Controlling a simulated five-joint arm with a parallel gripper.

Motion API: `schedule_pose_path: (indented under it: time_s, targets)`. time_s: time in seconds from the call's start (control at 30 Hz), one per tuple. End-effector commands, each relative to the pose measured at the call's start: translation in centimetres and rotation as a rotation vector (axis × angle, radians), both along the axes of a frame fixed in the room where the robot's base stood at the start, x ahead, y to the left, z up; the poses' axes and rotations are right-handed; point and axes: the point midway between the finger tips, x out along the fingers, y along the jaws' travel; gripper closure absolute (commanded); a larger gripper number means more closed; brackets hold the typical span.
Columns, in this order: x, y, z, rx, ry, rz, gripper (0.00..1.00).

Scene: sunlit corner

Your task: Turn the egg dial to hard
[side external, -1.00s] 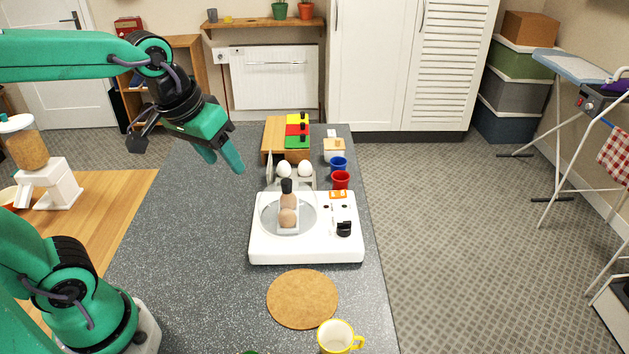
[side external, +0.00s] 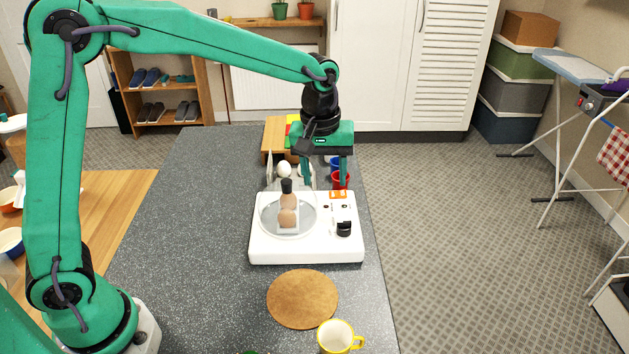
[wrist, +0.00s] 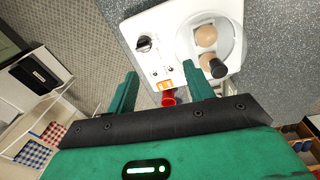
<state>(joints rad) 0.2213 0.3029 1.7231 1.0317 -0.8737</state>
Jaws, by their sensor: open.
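The white egg cooker (side external: 262,246) stands on the grey counter, with brown eggs (side external: 288,217) in a holder with a black handle on its round plate. Its black dial (side external: 344,228) is at the right front of its top. In the wrist view the dial (wrist: 144,43) shows beyond the fingertips, a white mark on it; its setting is too small to read. My gripper (side external: 325,184) is open and empty, pointing down above the cooker's back right part, behind the dial. In the wrist view the fingers (wrist: 160,80) are apart, with the cooker's back edge and orange switch (wrist: 165,86) between them.
A red cup (side external: 341,182) and a blue cup (side external: 336,163) stand behind the cooker, partly hidden by my gripper. White eggs (side external: 284,169) stand in a rack there. A round cork mat (side external: 302,299) and a yellow-rimmed mug (side external: 336,338) are in front. The counter's left part is clear.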

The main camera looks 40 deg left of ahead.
Motion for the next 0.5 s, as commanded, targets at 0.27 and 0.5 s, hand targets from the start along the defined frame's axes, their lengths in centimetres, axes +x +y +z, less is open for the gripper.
schedule_pose_path:
  time_s: [0.27, 0.5]
  targets:
    - [2.8, -2.5, -4.3, 0.009, 0.068, 0.103, 0.48]
    - [3.4, -3.1, -5.4, 0.013, 0.083, 0.134, 0.48]
